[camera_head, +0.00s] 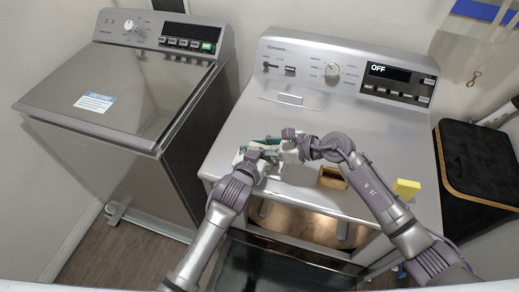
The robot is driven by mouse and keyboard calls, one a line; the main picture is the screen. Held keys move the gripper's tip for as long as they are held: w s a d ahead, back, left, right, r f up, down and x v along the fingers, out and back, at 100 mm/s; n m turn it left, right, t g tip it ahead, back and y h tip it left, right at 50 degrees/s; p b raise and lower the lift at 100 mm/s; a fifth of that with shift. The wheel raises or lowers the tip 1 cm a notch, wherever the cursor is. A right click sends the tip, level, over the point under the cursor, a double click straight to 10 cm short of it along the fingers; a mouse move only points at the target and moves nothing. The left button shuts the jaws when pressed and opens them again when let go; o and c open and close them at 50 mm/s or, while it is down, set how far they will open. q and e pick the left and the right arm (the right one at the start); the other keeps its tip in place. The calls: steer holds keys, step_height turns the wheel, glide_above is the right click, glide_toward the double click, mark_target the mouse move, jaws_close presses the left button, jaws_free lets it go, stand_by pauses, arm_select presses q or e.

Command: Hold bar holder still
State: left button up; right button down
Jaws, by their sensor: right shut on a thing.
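My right gripper (283,143) reaches in from the right over the front left of the dryer top and points left. It is shut on a small pale thing (272,171), probably the bar holder, though the fingers cover much of it. My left gripper (262,155) comes up from the front and is close beside the right one, at the same spot. Teal parts show around both sets of fingers. The grippers overlap in the picture, so I cannot tell whether the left fingers are open or touch the pale thing.
The grey dryer top (335,118) is clear behind my arms. A brown open box (332,178) sits near its front edge, and a yellow block (406,188) lies right of my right arm. A topload washer (135,75) stands left, its lid down. A black hamper (475,160) stands right.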

mark_target(259, 145)
arm_select(q)
steer(key=shift+f, duration=0.15)
arm_select(e)
step_height(259, 145, up, 9)
arm_select(q)
steer(key=o, duration=0.8)
steer(key=shift+o, duration=0.6)
arm_select(e)
steer(key=shift+w, duration=0.1)
arm_select(q)
steer(key=shift+s, duration=0.15)
steer(key=v, duration=1.3)
steer(key=shift+a+r, duration=0.2)
steer(key=shift+r, duration=0.05)
steer(key=shift+s, duration=0.2)
